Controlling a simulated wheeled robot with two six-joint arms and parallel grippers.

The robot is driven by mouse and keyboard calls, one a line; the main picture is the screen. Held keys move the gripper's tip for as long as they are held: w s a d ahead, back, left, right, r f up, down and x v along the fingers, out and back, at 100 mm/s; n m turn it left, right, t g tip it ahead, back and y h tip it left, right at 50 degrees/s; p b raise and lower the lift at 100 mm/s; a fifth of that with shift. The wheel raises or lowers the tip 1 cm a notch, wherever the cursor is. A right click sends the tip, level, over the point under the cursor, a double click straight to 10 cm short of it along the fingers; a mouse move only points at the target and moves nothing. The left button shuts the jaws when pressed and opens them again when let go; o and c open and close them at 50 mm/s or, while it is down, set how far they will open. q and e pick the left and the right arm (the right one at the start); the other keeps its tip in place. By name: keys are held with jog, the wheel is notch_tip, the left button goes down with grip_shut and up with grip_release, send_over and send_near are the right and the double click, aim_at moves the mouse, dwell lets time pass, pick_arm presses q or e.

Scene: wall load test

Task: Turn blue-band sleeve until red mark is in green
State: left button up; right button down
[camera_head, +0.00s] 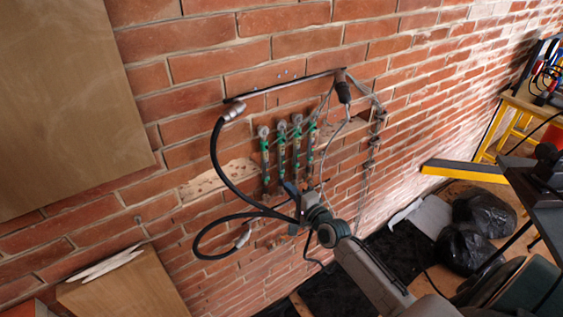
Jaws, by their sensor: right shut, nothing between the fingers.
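Several upright gauge-like rods with green parts (281,145) hang side by side on the brick wall, below a dark bar. Their lower ends are near my right gripper (291,193), which reaches in from the lower right. Its fingers are shut, with nothing seen between them. The gripper is at the wall, just below the rods; I cannot tell whether it touches one. A blue band and a red mark are too small to make out, and the gripper may hide part of the sleeves. My left gripper is not in view.
A black hose (216,160) loops left of the rods, close to my right gripper. A dark bar (285,86) and a hanging chain (372,150) frame the rods. Wooden boards (65,100) stand left. Black bags (485,215) and a yellow-edged beam (465,170) lie right.

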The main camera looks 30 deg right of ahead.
jog(key=s+p, duration=0.2)
jog(key=s, duration=0.5)
jog(key=shift+d, duration=0.25)
dwell(0.4)
